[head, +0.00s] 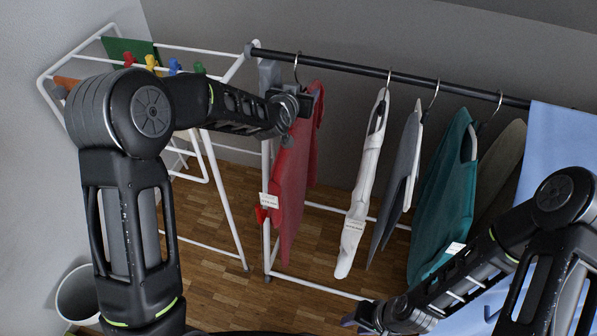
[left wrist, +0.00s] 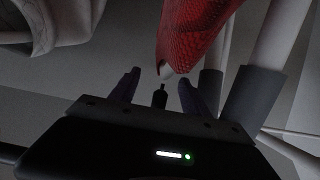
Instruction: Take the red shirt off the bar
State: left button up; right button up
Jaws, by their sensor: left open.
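The red shirt (head: 294,180) hangs on a hanger (head: 298,68) at the left end of the black bar (head: 400,77). A white tag hangs at its left edge. My left gripper (head: 311,103) is at the upper part of the shirt, below the bar, and hides some of it. In the left wrist view, my left gripper (left wrist: 158,91) has its fingers apart. The red shirt (left wrist: 194,38) and a pale hanger end lie just beyond the fingertips, with a dark piece between the fingers. My right gripper (head: 362,316) is low at the bottom centre; its fingers are too unclear to read.
A white shirt (head: 361,190), a grey one (head: 397,180), a teal one (head: 441,200) and an olive one (head: 499,165) hang to the right. A blue cloth (head: 560,135) drapes over the bar. A white drying rack (head: 222,190) with coloured pegs stands left.

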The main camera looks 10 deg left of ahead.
pick_arm(q)
grip_shut()
dwell(0.5)
dwell(0.8)
